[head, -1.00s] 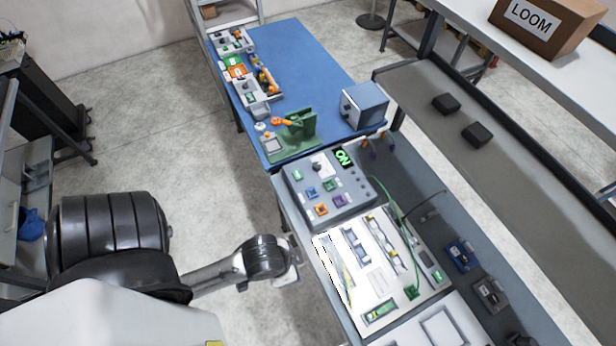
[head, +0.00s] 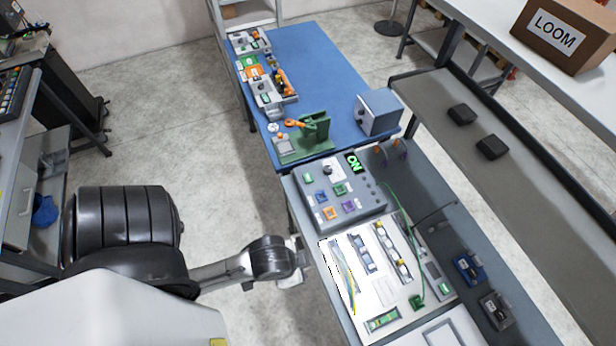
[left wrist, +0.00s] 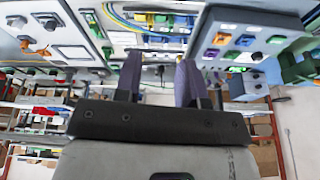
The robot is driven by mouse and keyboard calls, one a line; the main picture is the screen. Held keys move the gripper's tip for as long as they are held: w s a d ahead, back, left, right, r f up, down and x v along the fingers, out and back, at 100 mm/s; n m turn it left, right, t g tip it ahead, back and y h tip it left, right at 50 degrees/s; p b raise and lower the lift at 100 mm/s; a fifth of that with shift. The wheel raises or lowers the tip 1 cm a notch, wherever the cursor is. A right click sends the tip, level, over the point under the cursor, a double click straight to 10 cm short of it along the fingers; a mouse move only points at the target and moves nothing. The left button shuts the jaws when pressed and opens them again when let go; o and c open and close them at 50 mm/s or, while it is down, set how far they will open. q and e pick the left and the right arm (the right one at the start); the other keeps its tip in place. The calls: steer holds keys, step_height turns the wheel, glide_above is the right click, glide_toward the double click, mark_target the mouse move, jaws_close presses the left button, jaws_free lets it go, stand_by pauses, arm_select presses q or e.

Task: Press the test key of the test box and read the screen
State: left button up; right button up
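The grey test box (head: 338,200) stands on the bench right of my left arm in the head view. It has green, blue, orange and purple square keys, a dark knob and a small dark screen (head: 354,162) with lit green letters that look like ON. I cannot tell which key is the test key. The box also shows at the upper right of the left wrist view (left wrist: 262,18). My left gripper (head: 303,262) is beside the bench's left edge, apart from the box. In the left wrist view its two purple fingers (left wrist: 158,80) are apart with nothing between them. My right gripper is not seen.
A white board (head: 405,303) with wires and parts lies nearer than the box. A blue table (head: 325,75) behind holds a green fixture (head: 314,130), a blue-grey box (head: 379,112) and trays of parts. A dark shelf runs along the right. Open floor lies left of the bench.

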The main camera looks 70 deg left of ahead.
arm_select(q)
jaws_close()
stand_by(1.3)
